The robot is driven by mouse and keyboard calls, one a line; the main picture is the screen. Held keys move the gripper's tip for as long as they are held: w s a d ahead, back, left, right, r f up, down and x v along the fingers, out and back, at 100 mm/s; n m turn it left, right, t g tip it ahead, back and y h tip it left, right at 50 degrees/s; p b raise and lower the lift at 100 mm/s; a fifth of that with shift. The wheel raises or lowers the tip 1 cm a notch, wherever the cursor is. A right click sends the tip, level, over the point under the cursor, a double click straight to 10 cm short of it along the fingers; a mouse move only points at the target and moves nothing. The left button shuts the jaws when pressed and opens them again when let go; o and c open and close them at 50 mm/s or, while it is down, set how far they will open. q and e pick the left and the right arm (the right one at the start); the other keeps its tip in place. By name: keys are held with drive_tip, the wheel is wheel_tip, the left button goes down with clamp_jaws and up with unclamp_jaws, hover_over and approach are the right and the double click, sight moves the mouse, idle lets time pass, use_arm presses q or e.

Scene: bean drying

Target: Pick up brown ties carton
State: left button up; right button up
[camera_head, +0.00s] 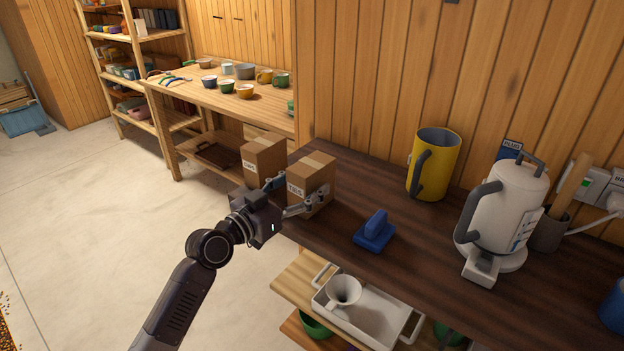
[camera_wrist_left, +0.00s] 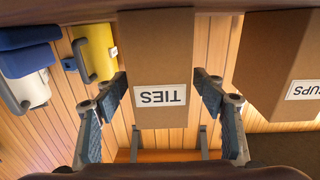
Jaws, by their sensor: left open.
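The brown ties carton (camera_head: 311,182) stands upright on the dark wooden counter, near its left end. Its white label reads TIES, and the carton also shows upside down in the left wrist view (camera_wrist_left: 157,50). My left gripper (camera_head: 302,196) is open, with one finger on each side of the carton. In the left wrist view the fingers (camera_wrist_left: 163,95) flank the carton, with a gap showing near the fingers; whether either pad touches it, I cannot tell. My right gripper is not in view.
A second brown carton (camera_head: 264,158), labelled CUPS in the wrist view (camera_wrist_left: 285,65), stands close on the left. A blue object (camera_head: 375,232), a yellow pitcher (camera_head: 434,163) and a white kettle (camera_head: 504,215) stand to the right. A wooden table (camera_head: 200,90) with cups is behind.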

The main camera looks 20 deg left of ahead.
use_arm(q)
drive_tip(key=shift+x, duration=1.2)
drive_tip(key=shift+w, duration=0.25)
drive_tip(key=shift+c, duration=1.5)
drive_tip(key=c, duration=1.2)
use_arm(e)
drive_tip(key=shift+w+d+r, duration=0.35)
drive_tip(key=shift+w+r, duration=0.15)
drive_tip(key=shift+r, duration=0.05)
use_arm(q)
drive_tip(key=shift+o, duration=0.2)
drive_tip(key=shift+r, duration=0.15)
